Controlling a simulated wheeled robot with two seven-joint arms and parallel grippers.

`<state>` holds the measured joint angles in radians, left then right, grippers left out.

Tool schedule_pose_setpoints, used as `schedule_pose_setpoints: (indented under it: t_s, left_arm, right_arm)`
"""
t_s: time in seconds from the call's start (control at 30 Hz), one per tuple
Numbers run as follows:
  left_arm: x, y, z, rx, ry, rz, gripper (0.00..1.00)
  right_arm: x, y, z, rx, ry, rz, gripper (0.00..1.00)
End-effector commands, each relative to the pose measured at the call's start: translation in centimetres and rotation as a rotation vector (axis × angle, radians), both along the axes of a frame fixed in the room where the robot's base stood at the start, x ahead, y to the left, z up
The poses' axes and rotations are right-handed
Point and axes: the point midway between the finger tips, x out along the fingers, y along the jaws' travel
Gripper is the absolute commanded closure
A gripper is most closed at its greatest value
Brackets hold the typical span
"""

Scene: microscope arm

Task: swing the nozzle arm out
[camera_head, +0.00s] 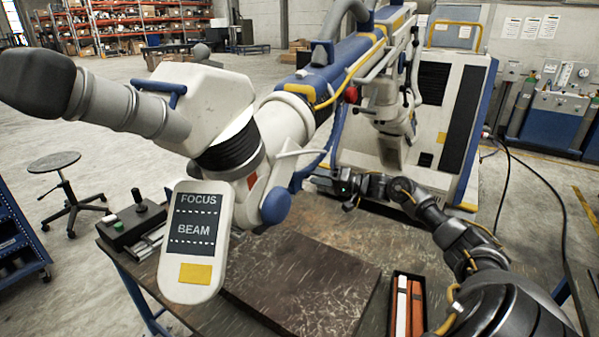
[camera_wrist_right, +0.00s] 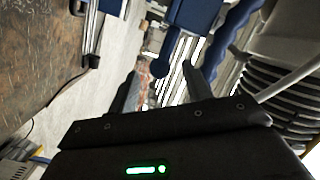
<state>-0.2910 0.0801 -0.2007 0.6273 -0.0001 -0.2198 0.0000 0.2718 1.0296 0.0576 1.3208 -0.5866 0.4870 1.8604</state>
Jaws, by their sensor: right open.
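A large white and blue microscope-like arm (camera_head: 345,62) reaches from the upper right toward me. Its near end carries a white head with a dark eyepiece tube (camera_head: 38,82), a black ribbed collar (camera_head: 232,150) and a FOCUS/BEAM panel (camera_head: 195,243). Which part is the nozzle is not clear. My right gripper (camera_head: 318,180) is beside the arm's underside, right of a blue rounded knob (camera_head: 276,206). In the wrist view its two fingers (camera_wrist_right: 163,90) are open, with a blue rod with a ball end (camera_wrist_right: 161,66) beyond and between them. Contact cannot be told. My left gripper is not in view.
A worn workbench (camera_head: 300,285) lies below, with a black tray of red and white bars (camera_head: 408,308) and a control box with a joystick (camera_head: 133,222). A white and blue cabinet (camera_head: 455,110) stands behind my right arm. A stool (camera_head: 60,175) stands on open floor at left.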

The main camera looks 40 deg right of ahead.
Motion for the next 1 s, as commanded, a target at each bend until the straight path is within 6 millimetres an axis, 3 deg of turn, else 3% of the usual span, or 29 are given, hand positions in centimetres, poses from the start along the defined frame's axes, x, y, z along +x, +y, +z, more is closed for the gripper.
schedule_pose_setpoints:
  t_s: [0.33, 0.77, 1.0]
  left_arm:
    - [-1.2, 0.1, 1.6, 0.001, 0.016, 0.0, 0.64]
    - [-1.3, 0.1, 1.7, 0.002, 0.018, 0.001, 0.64]
    - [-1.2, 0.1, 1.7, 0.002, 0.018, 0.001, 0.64]
  right_arm:
    - [4.4, 2.3, 0.2, 0.001, -0.001, 0.0, 0.5]
    - [5.3, 2.8, 0.0, -0.002, 0.001, 0.0, 0.5]
    - [5.2, 2.7, 0.0, -0.002, 0.001, 0.0, 0.79]
